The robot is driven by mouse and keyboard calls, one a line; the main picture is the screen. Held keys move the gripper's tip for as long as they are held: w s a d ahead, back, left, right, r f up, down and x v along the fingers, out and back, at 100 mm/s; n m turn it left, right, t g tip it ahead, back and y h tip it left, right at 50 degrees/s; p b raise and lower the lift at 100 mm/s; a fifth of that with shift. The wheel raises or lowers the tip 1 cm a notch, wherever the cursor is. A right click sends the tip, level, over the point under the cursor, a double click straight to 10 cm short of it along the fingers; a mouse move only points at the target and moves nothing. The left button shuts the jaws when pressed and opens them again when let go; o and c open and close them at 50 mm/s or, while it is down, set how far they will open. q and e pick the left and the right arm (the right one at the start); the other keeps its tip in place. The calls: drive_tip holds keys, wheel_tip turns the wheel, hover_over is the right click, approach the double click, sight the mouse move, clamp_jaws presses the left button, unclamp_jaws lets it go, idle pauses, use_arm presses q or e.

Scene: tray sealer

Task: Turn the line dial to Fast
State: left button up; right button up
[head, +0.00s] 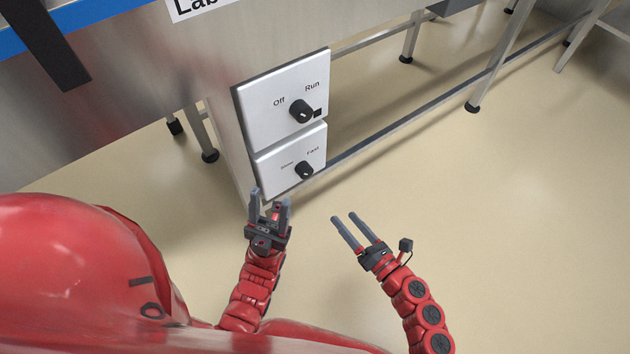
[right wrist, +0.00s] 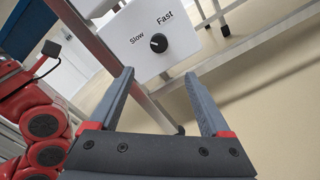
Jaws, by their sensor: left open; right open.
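The line dial (head: 304,169) is a black round knob on the lower white panel, between the words Slow on its left and Fast at its upper right. It also shows in the right wrist view (right wrist: 158,43), where its small light mark seems to face the Slow side. My left gripper (head: 270,198) is open and empty, just below and left of the lower panel. My right gripper (head: 350,222) is open and empty, below and right of the dial and apart from it. Its fingers (right wrist: 162,100) stand open below the dial in the right wrist view.
The panels sit on a metal machine (head: 150,75). Metal legs and a rail run behind. The floor at right is clear.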

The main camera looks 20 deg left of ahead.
sight(308, 175)
drive_tip(key=b+x, duration=0.2)
drive_tip(key=x, duration=1.4)
drive_tip(key=shift+w+a+r, duration=0.1)
drive_tip(key=shift+a, duration=0.1)
clamp_jaws()
